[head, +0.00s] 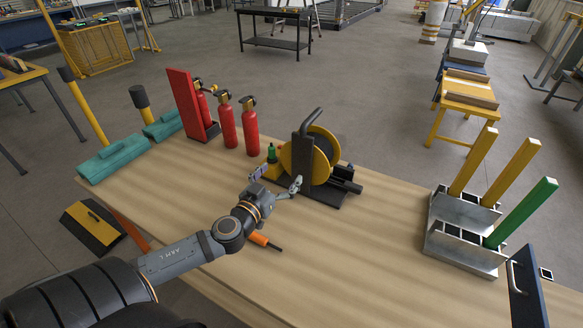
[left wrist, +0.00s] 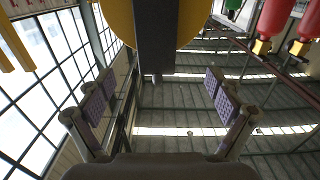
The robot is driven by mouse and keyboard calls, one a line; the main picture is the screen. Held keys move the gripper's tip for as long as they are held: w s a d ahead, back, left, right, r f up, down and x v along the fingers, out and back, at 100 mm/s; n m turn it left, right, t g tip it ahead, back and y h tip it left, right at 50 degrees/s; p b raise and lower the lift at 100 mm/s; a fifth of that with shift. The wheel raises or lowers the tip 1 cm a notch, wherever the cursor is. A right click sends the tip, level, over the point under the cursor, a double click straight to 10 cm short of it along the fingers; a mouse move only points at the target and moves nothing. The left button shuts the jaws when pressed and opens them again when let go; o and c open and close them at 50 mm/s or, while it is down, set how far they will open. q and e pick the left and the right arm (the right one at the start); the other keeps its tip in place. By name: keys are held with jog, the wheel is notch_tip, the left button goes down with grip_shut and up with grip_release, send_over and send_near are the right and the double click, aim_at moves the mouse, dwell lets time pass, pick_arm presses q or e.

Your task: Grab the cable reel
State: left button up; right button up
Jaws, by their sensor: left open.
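The cable reel stands upright on the wooden table, with a yellow drum (head: 324,150) and a dark frame with a handle (head: 302,160) on a dark base. In the left wrist view the reel's yellow drum (left wrist: 117,15) and dark upright (left wrist: 156,35) fill the top middle. My left gripper (head: 277,181) is in front of the reel, its two fingers spread. In the left wrist view the open fingers (left wrist: 158,100) have purple pads, with nothing between them; the reel's upright lies ahead. My right gripper is in neither view.
Red fire extinguishers (head: 250,127) and a red stand (head: 184,103) are behind left. A green bottle (head: 271,154) is close beside the reel. An orange-handled tool (head: 261,239) lies near my left arm. A metal holder (head: 462,249) with posts stands right; the table between is clear.

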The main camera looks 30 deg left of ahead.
aim_at(301, 164)
pick_arm(q)
notch_tip(301, 164, down, 5)
jog(key=b, duration=0.4)
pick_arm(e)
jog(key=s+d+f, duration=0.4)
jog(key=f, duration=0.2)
pick_arm(q)
jog(key=w+p, duration=0.1)
jog(key=w, duration=0.2)
jog(key=w+p, duration=0.2)
jog(key=w, duration=0.1)
jog(key=w+p, duration=0.1)
jog(key=w, duration=0.2)
jog(key=shift+w+r+p, duration=0.3)
jog(key=shift+r+p, duration=0.1)
jog(key=shift+w+f, duration=0.15)
jog(key=shift+w, duration=0.15)
jog(key=shift+f, duration=0.1)
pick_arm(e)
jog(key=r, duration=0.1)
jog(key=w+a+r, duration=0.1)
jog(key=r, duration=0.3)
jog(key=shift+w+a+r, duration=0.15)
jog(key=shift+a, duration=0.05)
